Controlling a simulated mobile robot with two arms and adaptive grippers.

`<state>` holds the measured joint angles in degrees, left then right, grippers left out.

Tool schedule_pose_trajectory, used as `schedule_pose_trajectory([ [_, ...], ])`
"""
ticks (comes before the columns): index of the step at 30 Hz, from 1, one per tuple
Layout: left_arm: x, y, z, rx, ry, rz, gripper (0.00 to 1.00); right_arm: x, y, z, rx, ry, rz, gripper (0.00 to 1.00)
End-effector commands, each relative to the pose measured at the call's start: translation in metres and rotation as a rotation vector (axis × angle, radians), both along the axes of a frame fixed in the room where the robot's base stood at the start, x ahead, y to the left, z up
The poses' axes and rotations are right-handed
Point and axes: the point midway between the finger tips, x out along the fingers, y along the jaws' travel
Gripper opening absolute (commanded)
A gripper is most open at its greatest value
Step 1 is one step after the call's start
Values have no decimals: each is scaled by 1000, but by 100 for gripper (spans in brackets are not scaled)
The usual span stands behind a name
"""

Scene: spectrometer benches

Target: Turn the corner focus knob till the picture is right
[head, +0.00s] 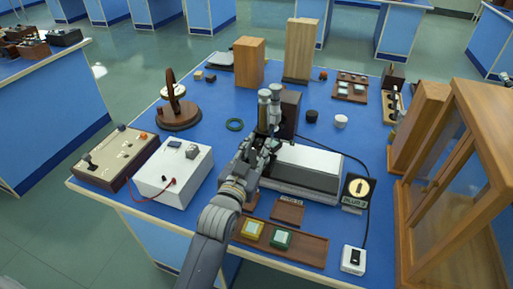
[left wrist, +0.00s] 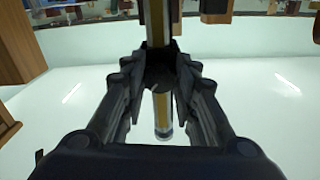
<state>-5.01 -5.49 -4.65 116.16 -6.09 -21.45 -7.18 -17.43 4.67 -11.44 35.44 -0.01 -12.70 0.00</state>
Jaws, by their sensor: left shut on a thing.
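My left gripper (head: 266,142) is at the back left corner of a white-topped box (head: 308,160). In the left wrist view, its fingers (left wrist: 161,78) are closed around a dark thing that appears to be the focus knob; the fingers hide most of it. Two grey upright tubes (head: 270,105) stand just behind the gripper in the head view. A dark panel (head: 358,190) with a pale round picture stands right of the box; its detail is too small to judge. My right gripper is not in view.
A white meter box (head: 172,178) with a red lead stands left of my arm. A wooden tray (head: 305,250) with a yellow and a green block lies in front. A glass-fronted wooden cabinet (head: 465,180) borders the right. A black cable (head: 330,148) runs behind the box.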

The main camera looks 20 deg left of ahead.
Motion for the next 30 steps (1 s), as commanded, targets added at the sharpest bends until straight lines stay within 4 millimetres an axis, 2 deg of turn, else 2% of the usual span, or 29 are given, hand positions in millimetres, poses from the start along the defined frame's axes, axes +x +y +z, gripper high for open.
schedule_pose_trajectory([
  [8, 0, 0, 2, 128, -2, -1, 3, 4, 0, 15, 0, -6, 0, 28],
  [18, 0, 0, 2, 411, -12, -2, 3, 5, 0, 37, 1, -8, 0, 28],
  [30, 0, 1, 1, 680, -23, -1, 3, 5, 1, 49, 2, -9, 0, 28],
])
